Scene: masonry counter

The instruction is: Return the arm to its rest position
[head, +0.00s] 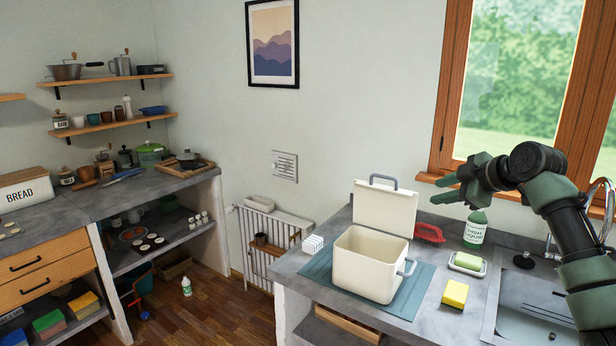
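My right arm comes in from the right edge, raised above the counter by the sink. My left arm and gripper are not in view.
The grey counter (420,310) holds a blue-green mat (318,272), a red brush (429,233), a green-liquid bottle (475,230), a soap dish (467,264), a yellow sponge (455,294) and a sink (535,305). A tap (603,205) stands near my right arm.

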